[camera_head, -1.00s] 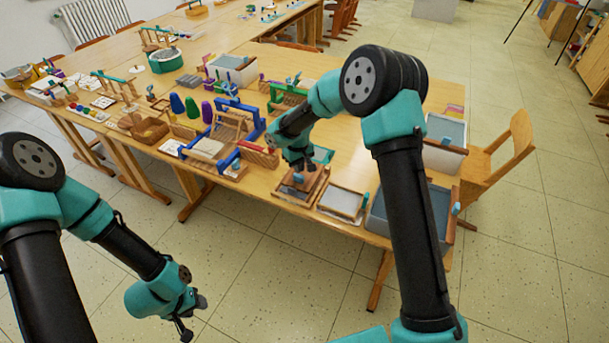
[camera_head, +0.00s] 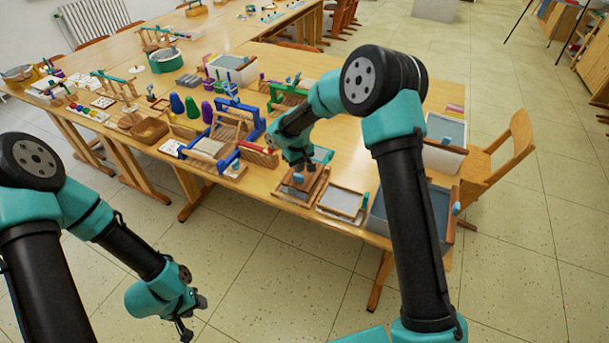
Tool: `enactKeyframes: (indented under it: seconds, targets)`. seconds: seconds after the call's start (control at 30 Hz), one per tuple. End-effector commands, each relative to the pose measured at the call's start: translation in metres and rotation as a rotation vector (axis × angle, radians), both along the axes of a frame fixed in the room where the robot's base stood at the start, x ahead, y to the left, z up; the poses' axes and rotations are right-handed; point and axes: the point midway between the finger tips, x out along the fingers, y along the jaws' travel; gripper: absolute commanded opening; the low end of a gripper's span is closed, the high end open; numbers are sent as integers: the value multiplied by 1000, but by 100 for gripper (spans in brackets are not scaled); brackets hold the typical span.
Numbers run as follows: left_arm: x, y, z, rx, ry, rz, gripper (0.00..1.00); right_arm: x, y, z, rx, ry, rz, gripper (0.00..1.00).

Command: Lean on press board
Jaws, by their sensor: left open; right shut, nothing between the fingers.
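The press board (camera_head: 290,187) looks like a small brown wooden board with a knob-like piece on top, lying in a wooden frame near the table's front edge. My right gripper (camera_head: 299,169) points down directly over it, shut with nothing between its fingers. Its tips are at the top of the piece; whether they press on it is too small to tell. My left gripper (camera_head: 192,318) is open and empty, low in front of the table, over the floor and away from the board.
A framed grey screen (camera_head: 342,202) lies right of the press board. Grey-blue tubs (camera_head: 409,215) stand at the table's right end. A blue-framed press (camera_head: 240,120) and several coloured cones (camera_head: 192,107) stand to the left. A wooden chair (camera_head: 505,160) is at the right.

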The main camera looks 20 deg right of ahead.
Motion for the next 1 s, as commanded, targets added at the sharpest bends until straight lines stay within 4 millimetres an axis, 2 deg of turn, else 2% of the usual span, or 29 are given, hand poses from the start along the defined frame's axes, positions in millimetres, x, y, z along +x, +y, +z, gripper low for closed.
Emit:
enactKeyframes:
  seconds: [1.0]
  targets:
    - [0, 0, 0, 0, 0, 0, 43, 0, 0, -8, 0, 1, 0, 0]
